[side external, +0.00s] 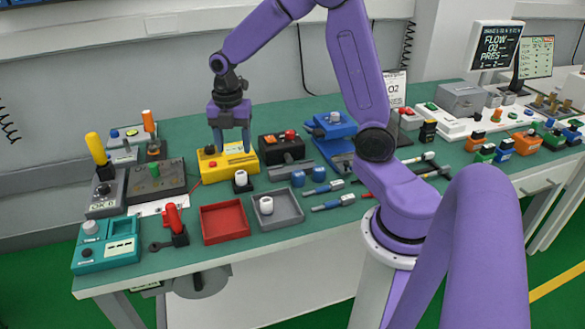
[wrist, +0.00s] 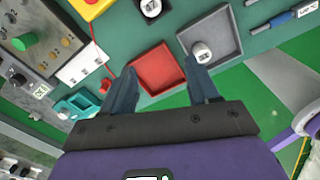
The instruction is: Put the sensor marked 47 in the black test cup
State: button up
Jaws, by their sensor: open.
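A white cylindrical sensor (side external: 266,204) stands in the grey tray (side external: 291,217). In the wrist view the same sensor (wrist: 202,53) has dark marks on top, too small to read. A small black holder (side external: 242,187), which looks like the test cup, stands behind the trays with a white round piece in or on it. It also shows at the top of the wrist view (wrist: 151,14). My gripper (side external: 231,150) is open and empty, raised by the yellow box. In the wrist view its fingers (wrist: 162,82) are spread, with the red tray between and beyond them.
The red tray (side external: 225,222) is empty, left of the grey tray. A yellow box (side external: 229,162) and a black box (side external: 282,148) stand behind. A red-handled lever (side external: 174,222) and a teal device (side external: 106,244) are at the left. Blue-handled tools (side external: 333,202) lie right of the grey tray.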

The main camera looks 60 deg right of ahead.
jog(key=s+a+r+m, duration=0.3)
jog(key=s+a+m, duration=0.1)
jog(key=s+a, duration=0.6)
jog(key=s+m, duration=0.6)
jog(key=s, duration=1)
jog(key=shift+s+a, duration=0.2)
jog(key=shift+a, duration=0.05)
jog(key=shift+r, duration=0.1)
